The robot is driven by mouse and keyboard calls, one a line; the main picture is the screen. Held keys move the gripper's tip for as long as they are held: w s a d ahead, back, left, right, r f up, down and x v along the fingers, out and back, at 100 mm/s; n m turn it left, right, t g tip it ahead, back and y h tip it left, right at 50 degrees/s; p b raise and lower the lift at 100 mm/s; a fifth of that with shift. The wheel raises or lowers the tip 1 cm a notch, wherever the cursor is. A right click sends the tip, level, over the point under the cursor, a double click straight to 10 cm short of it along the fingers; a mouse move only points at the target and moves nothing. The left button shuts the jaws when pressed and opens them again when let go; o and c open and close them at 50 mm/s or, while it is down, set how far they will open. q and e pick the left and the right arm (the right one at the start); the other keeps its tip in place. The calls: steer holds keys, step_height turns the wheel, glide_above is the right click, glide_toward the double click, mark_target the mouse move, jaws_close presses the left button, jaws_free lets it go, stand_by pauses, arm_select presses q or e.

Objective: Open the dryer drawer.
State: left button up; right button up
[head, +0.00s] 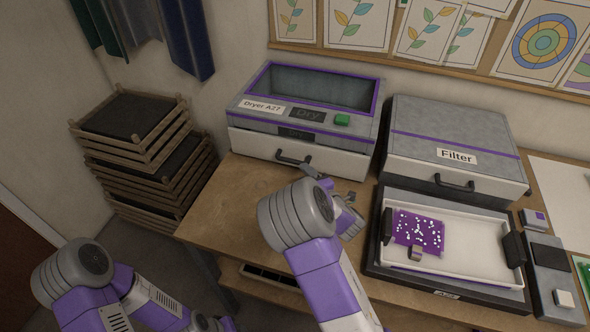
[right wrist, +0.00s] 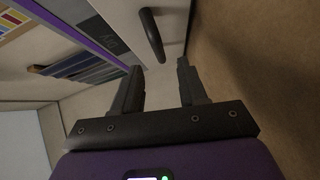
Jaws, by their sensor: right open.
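The dryer (head: 310,85) is a grey box with purple trim, a glass top and a green button, at the back left of the table. Its white drawer front (head: 335,163) sits below, looking closed, with a dark bar handle (head: 290,160). My right gripper (head: 316,174) is open just in front of the drawer, near the handle's right end. In the right wrist view the open fingers (right wrist: 160,72) point at the drawer front. The handle (right wrist: 152,36) is just beyond the fingertips, roughly between them, apart from them. My left arm shows at lower left; its gripper is not visible.
The filter box (head: 450,150) stands to the right of the dryer. A tray (head: 450,285) with a purple, white-dotted piece lies in front of it. Stacked wooden racks (head: 130,125) stand at left. The table (head: 225,215) is bare before the dryer.

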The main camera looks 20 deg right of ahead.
mark_target(295, 163)
steer(key=shift+w+a, duration=0.15)
steer(key=shift+w, duration=0.35)
steer(key=b+x, duration=0.1)
steer(key=x, duration=0.5)
steer(key=shift+r, duration=0.1)
jaws_close()
